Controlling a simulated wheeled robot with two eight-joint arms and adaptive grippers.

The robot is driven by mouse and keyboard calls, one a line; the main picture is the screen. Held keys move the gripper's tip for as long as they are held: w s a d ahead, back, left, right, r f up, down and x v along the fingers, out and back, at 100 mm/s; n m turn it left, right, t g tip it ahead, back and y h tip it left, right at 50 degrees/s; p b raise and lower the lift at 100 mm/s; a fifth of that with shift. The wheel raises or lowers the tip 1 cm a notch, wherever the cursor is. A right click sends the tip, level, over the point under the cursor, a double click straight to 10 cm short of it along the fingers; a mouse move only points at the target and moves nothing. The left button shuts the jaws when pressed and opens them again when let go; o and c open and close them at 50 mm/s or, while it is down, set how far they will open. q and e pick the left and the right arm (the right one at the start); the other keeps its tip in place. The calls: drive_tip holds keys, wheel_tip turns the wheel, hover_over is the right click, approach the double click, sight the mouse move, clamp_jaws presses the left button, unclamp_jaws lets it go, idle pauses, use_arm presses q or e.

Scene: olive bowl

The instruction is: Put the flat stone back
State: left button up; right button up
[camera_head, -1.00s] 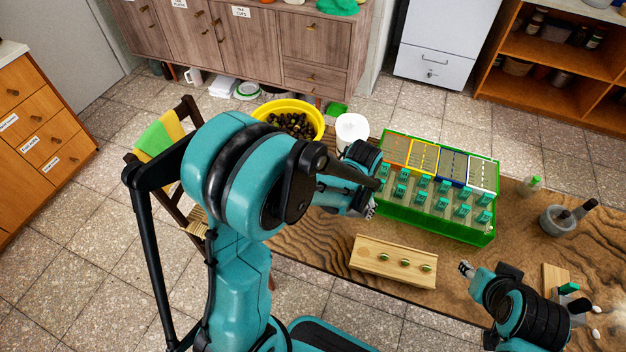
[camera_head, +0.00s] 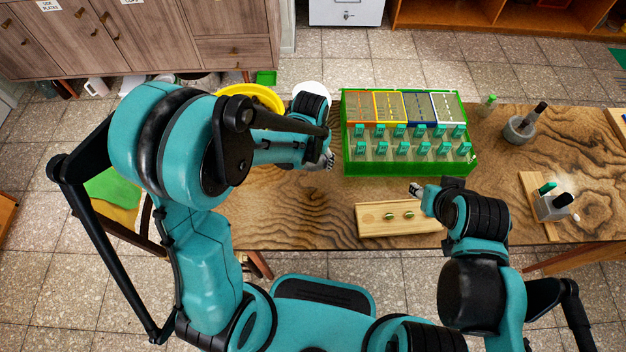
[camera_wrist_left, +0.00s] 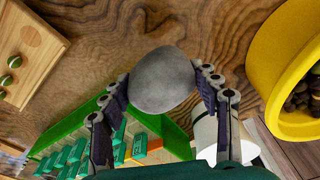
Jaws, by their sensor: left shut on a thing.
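The flat stone (camera_wrist_left: 162,80) is grey and rounded. In the left wrist view it sits between the two fingers of my left gripper (camera_wrist_left: 160,88), which is shut on it above the wooden table. In the head view my left gripper (camera_head: 328,162) is left of the green-edged crate, and the stone cannot be made out there. My right gripper (camera_head: 416,190) is just above the right end of the light wooden board (camera_head: 375,224). Its fingers are too small to tell open from shut.
The board carries green olives (camera_head: 390,216). A yellow bowl (camera_wrist_left: 285,70) of dark olives and a white cylinder (camera_wrist_left: 205,135) are beside my left gripper. The green crate (camera_head: 408,169) holds teal-topped items. A mortar (camera_head: 519,129) stands to the right. Table left of the board is bare.

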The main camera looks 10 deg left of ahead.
sight(315, 181)
use_arm(q)
wheel_tip(315, 181, down, 10)
drive_tip(key=b, duration=0.4)
drive_tip(key=shift+r, duration=0.2)
drive_tip(key=shift+f+b, duration=0.5)
drive_tip(key=shift+b, duration=0.05)
drive_tip(key=o, duration=1.4)
drive_tip(key=shift+o, duration=0.2)
drive_tip(key=shift+r, duration=0.1)
